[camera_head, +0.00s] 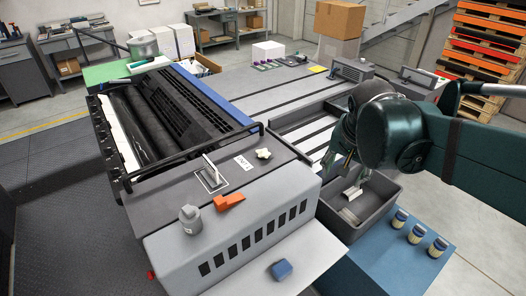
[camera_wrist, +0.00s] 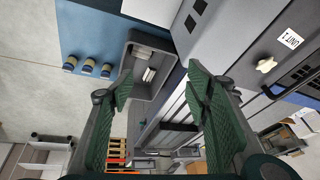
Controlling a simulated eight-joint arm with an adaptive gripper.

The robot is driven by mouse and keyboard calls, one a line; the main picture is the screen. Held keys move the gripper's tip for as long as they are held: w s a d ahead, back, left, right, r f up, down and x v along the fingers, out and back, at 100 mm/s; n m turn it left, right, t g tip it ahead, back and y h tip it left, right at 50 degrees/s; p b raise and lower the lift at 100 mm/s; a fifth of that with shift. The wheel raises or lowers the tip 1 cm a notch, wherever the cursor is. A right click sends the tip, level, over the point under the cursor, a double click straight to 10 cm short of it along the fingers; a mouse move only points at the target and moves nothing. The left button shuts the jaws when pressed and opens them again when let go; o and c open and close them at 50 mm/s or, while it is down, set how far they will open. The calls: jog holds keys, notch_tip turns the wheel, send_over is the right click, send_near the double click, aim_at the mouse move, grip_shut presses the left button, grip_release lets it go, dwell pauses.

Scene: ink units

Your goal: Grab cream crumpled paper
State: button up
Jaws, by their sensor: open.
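A small cream crumpled paper (camera_head: 263,153) lies on top of the grey machine housing (camera_head: 165,205), beside a white label. It also shows at the right of the wrist view (camera_wrist: 266,65), outside the jaws. My gripper (camera_wrist: 160,82) is open, its green fingers wide apart with nothing between them. In the head view my gripper (camera_head: 345,165) hangs to the right of the paper, above the grey bin, and is partly hidden by my arm. Nothing covers the paper.
The grey bin (camera_head: 385,201) holds a few pale pieces. Three jars (camera_head: 416,234) stand on a blue surface. On the housing are an orange object (camera_head: 229,201), a grey bottle (camera_head: 190,219) and an upright handle (camera_head: 211,172). A black rail (camera_head: 290,144) runs close behind the paper.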

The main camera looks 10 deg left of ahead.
jog(key=w+a+r+m+g+p, duration=0.1)
jog(key=w+a+r+m+p, duration=0.15)
jog(key=w+a, duration=0.4)
jog(key=m+g+h+p, duration=0.2)
jog(key=m+h+p, duration=0.2)
jog(key=m+p, duration=0.5)
send_near(262, 151)
jog(key=d+n, duration=0.1)
jog(key=n, duration=0.1)
jog(key=shift+a+f+m+p, duration=0.25)
jog(key=shift+f+m+p, duration=0.1)
jog(key=shift+f+p, duration=0.2)
jog(key=shift+x, duration=1.25)
jog(key=shift+f, duration=0.1)
jog(key=shift+p+x, duration=0.4)
jog(key=shift+x, duration=2.15)
